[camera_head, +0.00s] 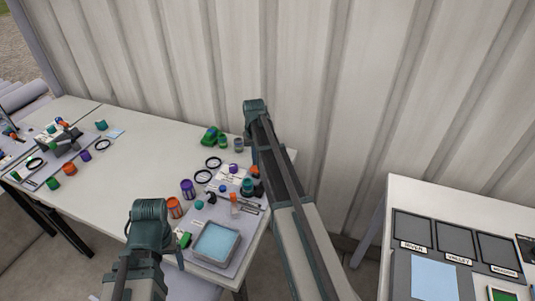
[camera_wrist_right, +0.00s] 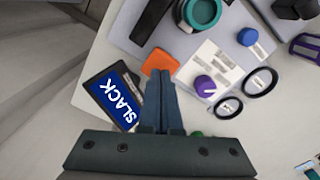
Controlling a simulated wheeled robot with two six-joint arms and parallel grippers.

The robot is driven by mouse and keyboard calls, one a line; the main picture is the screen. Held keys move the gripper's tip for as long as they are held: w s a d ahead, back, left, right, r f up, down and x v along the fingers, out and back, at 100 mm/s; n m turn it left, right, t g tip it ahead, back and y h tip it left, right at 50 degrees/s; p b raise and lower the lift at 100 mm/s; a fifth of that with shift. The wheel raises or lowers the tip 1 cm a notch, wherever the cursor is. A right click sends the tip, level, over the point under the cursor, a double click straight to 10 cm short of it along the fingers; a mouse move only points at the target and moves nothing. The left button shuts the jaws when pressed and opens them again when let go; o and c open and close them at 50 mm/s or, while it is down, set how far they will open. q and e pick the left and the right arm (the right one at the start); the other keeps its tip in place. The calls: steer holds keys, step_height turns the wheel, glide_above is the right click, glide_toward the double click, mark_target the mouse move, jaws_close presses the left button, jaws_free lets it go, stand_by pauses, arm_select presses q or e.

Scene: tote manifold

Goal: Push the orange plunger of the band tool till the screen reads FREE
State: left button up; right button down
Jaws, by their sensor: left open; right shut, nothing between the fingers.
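The band tool's screen (camera_wrist_right: 113,97) reads SLACK in white on blue, left of my right gripper in the right wrist view. An orange block (camera_wrist_right: 159,62), which looks like the plunger, lies just beyond the fingertips of my right gripper (camera_wrist_right: 161,76). That gripper is shut with nothing between its fingers. I cannot tell whether the fingertips touch the orange block. In the head view an orange part (camera_head: 254,171) shows beside my right arm, which hides much of that area.
Close by are a teal round part (camera_wrist_right: 203,12), a purple knob (camera_wrist_right: 205,86), a blue cap (camera_wrist_right: 247,36) and black rings (camera_wrist_right: 261,82). A tray with a light blue inside (camera_head: 201,254) stands near the table's front edge. A second table (camera_head: 480,199) stands right.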

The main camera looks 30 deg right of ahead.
mark_target(256, 167)
steer(key=shift+f, duration=0.15)
steer(key=shift+f+b, duration=1.75)
steer(key=shift+b, duration=0.15)
steer(key=shift+r, duration=0.2)
step_height(256, 167, up, 4)
steer(key=p, duration=0.4)
steer(key=shift+f, duration=0.2)
step_height(256, 167, up, 7)
steer(key=p, duration=0.7)
step_height(256, 167, down, 7)
steer(key=b, duration=0.7)
steer(key=shift+f, duration=0.1)
stand_by(0.7)
